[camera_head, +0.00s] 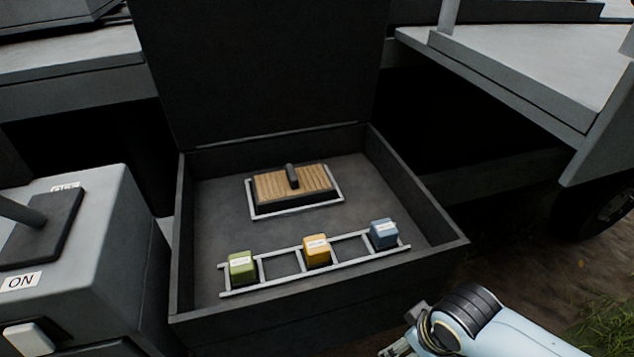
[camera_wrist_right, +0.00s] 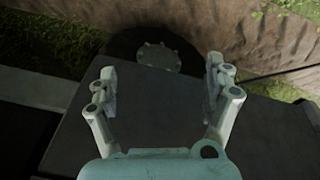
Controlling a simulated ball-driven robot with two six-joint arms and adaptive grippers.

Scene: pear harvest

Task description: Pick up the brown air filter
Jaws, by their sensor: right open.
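The brown air filter (camera_head: 275,187) lies in a white frame on the floor of an open dark box (camera_head: 319,309). It has a ribbed tan top, a dark body and a dark handle across its middle. My right gripper (camera_wrist_right: 162,82) is open and empty in the right wrist view, over a dark surface. In the head view only part of my right arm shows at the bottom right, outside the box's front right corner; its fingertips are cut off by the lower edge. My left gripper is not in view.
A white rack (camera_head: 284,262) at the box's front holds a green block (camera_head: 242,268), a yellow block (camera_head: 316,250) and a blue block (camera_head: 383,234). The raised lid (camera_head: 260,70) stands behind. A grey lever housing (camera_head: 110,250) is at left. Grey ledges flank the box.

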